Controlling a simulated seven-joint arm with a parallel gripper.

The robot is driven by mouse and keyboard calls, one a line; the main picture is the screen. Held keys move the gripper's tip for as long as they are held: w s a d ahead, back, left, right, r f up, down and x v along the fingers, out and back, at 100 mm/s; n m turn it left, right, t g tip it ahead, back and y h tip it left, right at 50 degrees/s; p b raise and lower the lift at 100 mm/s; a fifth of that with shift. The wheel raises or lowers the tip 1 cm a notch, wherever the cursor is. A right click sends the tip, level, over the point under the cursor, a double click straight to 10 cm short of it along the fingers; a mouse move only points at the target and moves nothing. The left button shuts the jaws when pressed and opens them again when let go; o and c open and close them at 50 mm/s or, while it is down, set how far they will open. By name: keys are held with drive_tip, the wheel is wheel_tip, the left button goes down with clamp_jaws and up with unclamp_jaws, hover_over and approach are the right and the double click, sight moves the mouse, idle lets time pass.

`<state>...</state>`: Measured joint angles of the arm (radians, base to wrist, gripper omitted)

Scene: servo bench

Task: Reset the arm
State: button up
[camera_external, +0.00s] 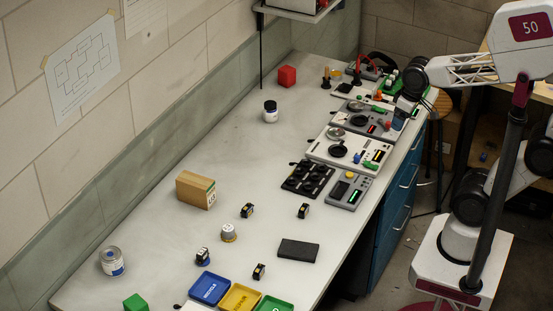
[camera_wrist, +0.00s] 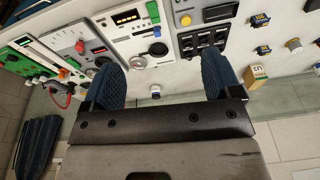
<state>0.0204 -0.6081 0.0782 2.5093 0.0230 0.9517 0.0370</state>
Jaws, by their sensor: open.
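My gripper (camera_external: 405,106) hangs over the right side of the bench, near the row of instrument panels, in the external view. Its fingers are small and partly lost against the panels there. In the wrist view my gripper (camera_wrist: 158,70) has its two dark blue, ribbed fingers spread wide apart. Nothing is held between them. The far panels and a small white jar (camera_wrist: 155,91) show through and beyond the gap. The arm is bent and comes from its base at the right.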

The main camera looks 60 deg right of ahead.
drive_tip(key=shift+s+f+n, duration=0.1)
drive_tip(key=shift+s+n, duration=0.2)
drive_tip(key=shift+s, duration=0.3)
